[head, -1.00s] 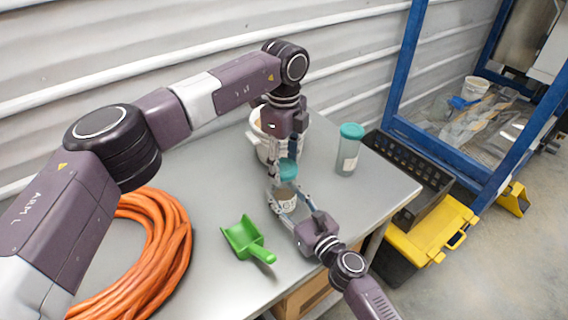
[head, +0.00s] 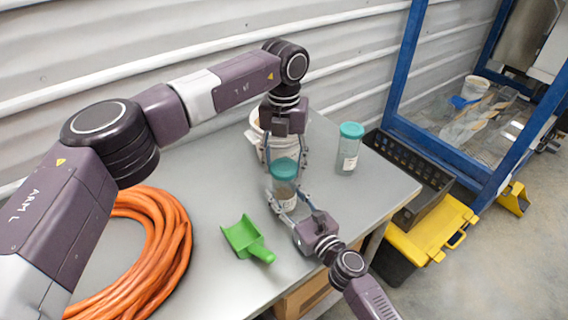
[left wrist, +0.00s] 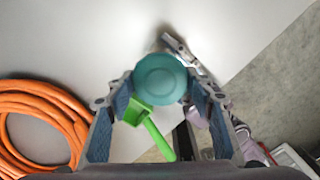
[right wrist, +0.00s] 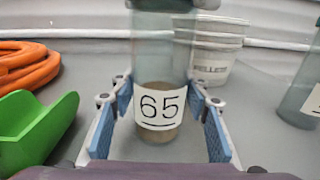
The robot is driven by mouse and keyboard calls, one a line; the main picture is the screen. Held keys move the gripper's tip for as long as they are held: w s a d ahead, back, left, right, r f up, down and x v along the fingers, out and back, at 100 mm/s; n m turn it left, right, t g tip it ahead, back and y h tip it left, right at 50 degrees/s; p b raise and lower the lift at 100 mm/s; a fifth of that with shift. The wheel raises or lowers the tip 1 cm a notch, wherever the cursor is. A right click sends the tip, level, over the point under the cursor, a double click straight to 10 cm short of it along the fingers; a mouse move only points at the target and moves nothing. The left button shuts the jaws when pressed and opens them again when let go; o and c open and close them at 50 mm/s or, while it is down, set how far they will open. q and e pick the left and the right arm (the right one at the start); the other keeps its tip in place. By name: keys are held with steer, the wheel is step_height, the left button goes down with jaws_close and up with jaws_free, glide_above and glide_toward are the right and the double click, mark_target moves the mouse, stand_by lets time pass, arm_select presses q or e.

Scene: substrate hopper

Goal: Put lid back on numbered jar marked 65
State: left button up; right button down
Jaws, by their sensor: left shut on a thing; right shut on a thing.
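The jar marked 65 (right wrist: 158,108) stands upright on the table, clear with some brown content low inside. It also shows in the head view (head: 284,191). My right gripper (right wrist: 158,88) is shut around its sides. The teal lid (head: 285,168) is at the jar's mouth, level. My left gripper (head: 286,163) reaches down from above and is shut on the lid's rim. In the left wrist view the lid (left wrist: 160,78) sits between the two fingertips and hides the jar below. Whether it is fully seated cannot be told.
A second jar with teal lid (head: 348,148) stands to the right. A white pellet bucket (head: 256,140) is behind. A green scoop (head: 246,238) and an orange hose coil (head: 150,255) lie on the left. A black crate (head: 425,175) is past the table's right edge.

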arm_select(q)
steer(key=m, duration=1.1)
steer(key=shift+w+m, duration=0.1)
steer(key=shift+m, duration=0.3)
steer(key=m, duration=0.5)
steer(key=o, duration=1.3)
steer(key=shift+r, duration=2.25)
steer(key=shift+c, duration=0.3)
